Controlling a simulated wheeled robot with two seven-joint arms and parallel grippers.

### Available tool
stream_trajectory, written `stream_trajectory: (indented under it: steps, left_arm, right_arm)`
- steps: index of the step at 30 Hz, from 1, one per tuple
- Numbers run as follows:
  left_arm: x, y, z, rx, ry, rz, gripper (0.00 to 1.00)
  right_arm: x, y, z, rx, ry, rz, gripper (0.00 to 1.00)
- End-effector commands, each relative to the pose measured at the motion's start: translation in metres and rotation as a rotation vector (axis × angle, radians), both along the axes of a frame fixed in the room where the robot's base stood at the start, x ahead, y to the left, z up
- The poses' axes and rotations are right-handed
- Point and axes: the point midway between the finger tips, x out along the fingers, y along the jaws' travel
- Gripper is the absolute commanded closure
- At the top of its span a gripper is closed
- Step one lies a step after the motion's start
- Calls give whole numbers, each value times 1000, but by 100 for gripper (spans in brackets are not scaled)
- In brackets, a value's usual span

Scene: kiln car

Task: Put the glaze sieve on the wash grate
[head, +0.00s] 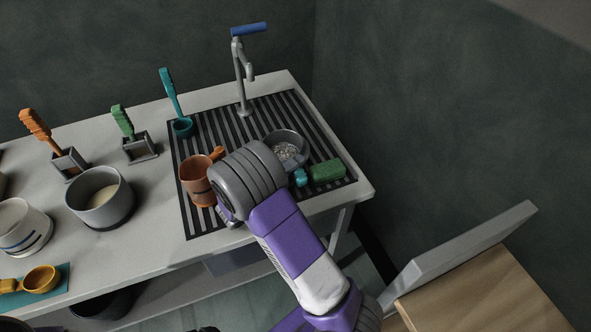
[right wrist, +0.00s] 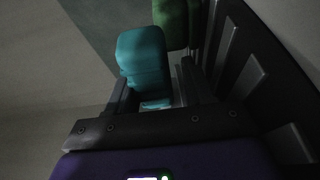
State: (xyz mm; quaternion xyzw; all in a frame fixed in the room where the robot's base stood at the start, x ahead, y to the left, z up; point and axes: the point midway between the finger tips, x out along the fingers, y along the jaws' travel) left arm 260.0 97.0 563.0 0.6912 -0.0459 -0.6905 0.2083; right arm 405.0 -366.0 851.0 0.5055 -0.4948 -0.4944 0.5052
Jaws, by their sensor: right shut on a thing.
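The glaze sieve (head: 288,151) is a grey round bowl with pale mesh and a teal handle. In the head view it is over the right part of the wash grate (head: 222,128), a dark striped panel on the counter. I cannot tell whether it touches the bars. My right arm covers part of it. In the right wrist view, my right gripper (right wrist: 156,92) is shut on the teal handle of the sieve (right wrist: 143,57). Its fingers are hidden in the head view. My left gripper is not in view.
A green sponge (head: 327,170) lies close to the right of the handle. The tap (head: 241,78) rises behind. Pots and brush holders fill the counter's left.

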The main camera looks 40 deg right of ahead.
Motion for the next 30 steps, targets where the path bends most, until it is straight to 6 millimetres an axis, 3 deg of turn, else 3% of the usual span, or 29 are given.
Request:
stream_trajectory:
  steps: [8, 9, 11, 20, 25, 30]
  left_arm:
    - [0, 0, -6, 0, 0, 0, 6]
    - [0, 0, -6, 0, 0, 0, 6]
    - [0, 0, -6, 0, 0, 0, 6]
    - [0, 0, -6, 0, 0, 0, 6]
    - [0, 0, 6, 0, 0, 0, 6]
    - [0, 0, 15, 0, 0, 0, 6]
  right_arm:
    - [-2, 1, -13, 11, 7, 0, 100]
    - [-3, 1, -14, 14, 11, 0, 45]
    - [-3, 1, -15, 15, 12, 0, 37]
    - [-3, 1, -14, 16, 11, -2, 37]
    - [-3, 1, -1, 16, 12, -1, 37]
    - [-2, 39, 0, 14, 13, 8, 37]
